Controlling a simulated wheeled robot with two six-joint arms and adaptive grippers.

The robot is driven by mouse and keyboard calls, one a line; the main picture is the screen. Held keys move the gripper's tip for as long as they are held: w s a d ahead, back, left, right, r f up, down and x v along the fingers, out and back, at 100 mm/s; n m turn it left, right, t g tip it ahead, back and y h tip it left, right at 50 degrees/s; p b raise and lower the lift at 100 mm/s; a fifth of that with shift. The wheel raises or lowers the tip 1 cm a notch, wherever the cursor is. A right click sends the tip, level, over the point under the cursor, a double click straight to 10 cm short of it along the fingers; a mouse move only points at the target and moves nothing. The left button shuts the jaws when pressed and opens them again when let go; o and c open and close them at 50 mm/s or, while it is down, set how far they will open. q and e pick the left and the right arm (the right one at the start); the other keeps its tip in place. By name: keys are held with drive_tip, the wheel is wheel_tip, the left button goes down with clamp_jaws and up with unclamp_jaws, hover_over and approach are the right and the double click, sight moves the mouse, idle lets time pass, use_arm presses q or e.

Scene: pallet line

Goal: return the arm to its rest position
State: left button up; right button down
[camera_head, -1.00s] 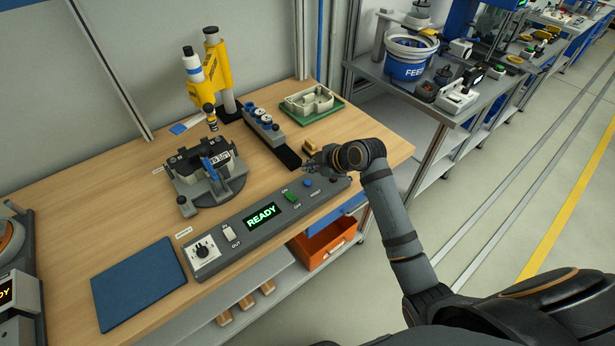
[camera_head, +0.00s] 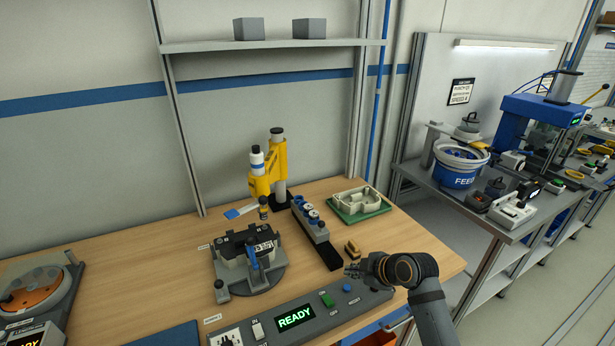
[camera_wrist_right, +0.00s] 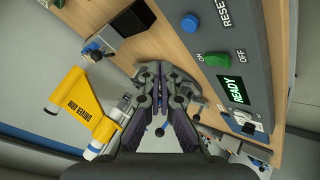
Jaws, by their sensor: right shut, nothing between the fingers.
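My right arm (camera_head: 430,305) comes in from the lower right. My left gripper is not in view.
The control panel (camera_head: 262,331) reads READY along the bench front. A fixture with a blue lever (camera_head: 250,275), a yellow driver arm (camera_head: 265,180), a row of blue-topped parts (camera_head: 312,226) and a green tray (camera_head: 370,214) stand on the bench. A feeder bowl (camera_head: 459,172) is at the right.

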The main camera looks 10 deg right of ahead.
drive_tip(key=s+d+f+m+g+h, duration=0.3)
drive_tip(key=s+m, duration=0.4)
drive_tip(key=s, duration=0.6)
drive_tip(key=s+d+f+m+g+h, duration=0.1)
drive_tip(key=s+d+f+m+h, duration=0.45)
drive_tip(key=s, duration=0.75)
wheel_tip(320, 180, down, 26)
drive_tip(key=s+m+g+y, duration=0.2)
drive_tip(key=s+y, duration=0.1)
drive_tip(key=s+d+f, duration=0.2)
drive_tip(key=s+f, duration=1.3)
drive_tip(key=s, duration=0.2)
drive_tip(key=shift+s+f+g, duration=0.25)
drive_tip(key=shift+s+g, duration=0.05)
